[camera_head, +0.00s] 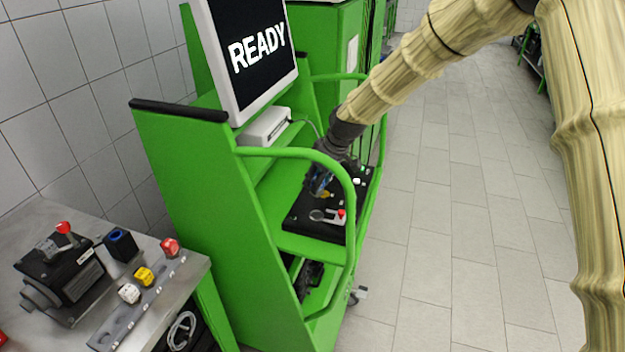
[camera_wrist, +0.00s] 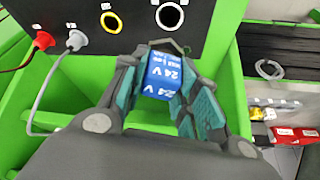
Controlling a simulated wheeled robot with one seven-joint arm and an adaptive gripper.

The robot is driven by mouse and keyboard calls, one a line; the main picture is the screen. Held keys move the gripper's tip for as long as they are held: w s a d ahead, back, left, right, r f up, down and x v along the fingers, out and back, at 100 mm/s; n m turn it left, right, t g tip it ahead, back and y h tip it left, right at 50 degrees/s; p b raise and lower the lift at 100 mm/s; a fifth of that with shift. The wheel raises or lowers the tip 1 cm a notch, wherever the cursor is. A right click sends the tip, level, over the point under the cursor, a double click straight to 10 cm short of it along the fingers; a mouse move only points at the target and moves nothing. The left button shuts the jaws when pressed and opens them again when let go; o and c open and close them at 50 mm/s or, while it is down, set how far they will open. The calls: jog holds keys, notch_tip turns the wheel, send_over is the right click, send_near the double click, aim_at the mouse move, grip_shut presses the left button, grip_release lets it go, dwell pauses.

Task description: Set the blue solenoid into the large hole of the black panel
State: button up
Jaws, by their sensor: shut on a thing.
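My gripper (camera_wrist: 166,62) is shut on the blue solenoid (camera_wrist: 162,78), a blue block with white "24 V" lettering between the teal-padded fingers. In the head view my gripper (camera_head: 321,190) is over the black panel (camera_head: 300,222) on the green bench, with a little of the blue solenoid (camera_head: 318,184) showing. In the wrist view the black panel (camera_wrist: 130,38) lies at the top. Its large white-rimmed hole (camera_wrist: 169,15) is open, just beyond the fingertips. The solenoid appears apart from the hole; its height above the panel is unclear.
A red plug (camera_wrist: 43,40) and a white plug (camera_wrist: 76,40) with cables sit in the panel, beside a yellow-ringed hole (camera_wrist: 111,21). A curved green rail (camera_head: 345,195) runs in front of the bench. A READY screen (camera_head: 255,50) stands behind. A metal table (camera_head: 40,215) holds a black pump (camera_head: 65,270).

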jog(key=shift+f+b, duration=1.75)
jog(key=shift+f, duration=1.95)
jog(key=shift+f+b, duration=0.35)
jog(key=shift+f, duration=0.75)
jog(key=o, duration=0.9)
jog(key=shift+o, duration=0.6)
jog(key=o, duration=0.3)
jog(key=shift+r, duration=0.2)
jog(key=shift+r+p, duration=2.1)
jog(key=shift+r, duration=1.75)
